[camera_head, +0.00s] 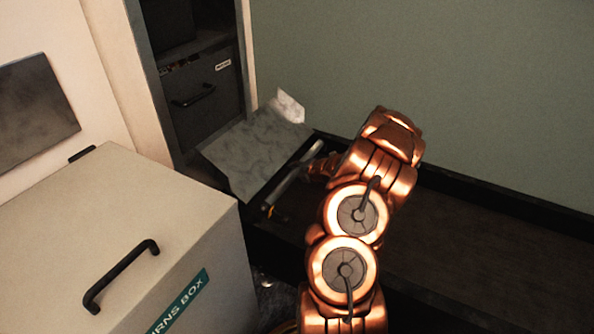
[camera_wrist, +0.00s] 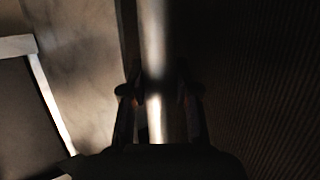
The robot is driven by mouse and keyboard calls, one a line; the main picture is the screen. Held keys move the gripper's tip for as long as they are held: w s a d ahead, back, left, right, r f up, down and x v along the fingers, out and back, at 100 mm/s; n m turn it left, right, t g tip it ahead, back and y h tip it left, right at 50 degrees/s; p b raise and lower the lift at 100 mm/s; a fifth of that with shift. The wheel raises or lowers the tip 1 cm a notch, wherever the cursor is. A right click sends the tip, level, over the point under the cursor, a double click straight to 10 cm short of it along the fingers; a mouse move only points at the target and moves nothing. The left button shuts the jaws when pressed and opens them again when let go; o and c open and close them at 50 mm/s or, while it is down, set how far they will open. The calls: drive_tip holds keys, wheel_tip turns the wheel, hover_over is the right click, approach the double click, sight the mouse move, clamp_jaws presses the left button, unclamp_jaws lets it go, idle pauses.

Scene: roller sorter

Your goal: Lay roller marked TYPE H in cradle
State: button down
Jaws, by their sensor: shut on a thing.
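A grey metal roller (camera_head: 291,182) lies slantwise beside the lower right edge of a pale marbled sloping panel. My gripper (camera_head: 316,168) is at its upper end, partly hidden by my arm. In the wrist view the roller (camera_wrist: 154,45) runs upright through the picture, bright along its middle. My gripper (camera_wrist: 157,95) is shut on it, one dark finger on each side. No TYPE H marking can be read on the roller. I cannot make out a cradle in either view.
The marbled panel (camera_head: 250,158) slopes below a dark cabinet with a handled drawer (camera_head: 205,92). A beige returns box (camera_head: 60,230) with a black handle fills the lower left. A dark conveyor-like bed (camera_head: 470,240) extends right along the green wall, apparently clear.

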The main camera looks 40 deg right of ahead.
drive_tip(key=shift+f+b, duration=1.05)
drive_tip(key=shift+f, duration=0.15)
idle(0.7)
drive_tip(key=c, duration=0.8)
unclamp_jaws()
drive_tip(key=shift+o, duration=0.2)
drive_tip(key=v, duration=1.1)
drive_tip(key=shift+s+r, duration=0.2)
drive_tip(key=shift+s, duration=0.2)
drive_tip(key=shift+a, duration=0.1)
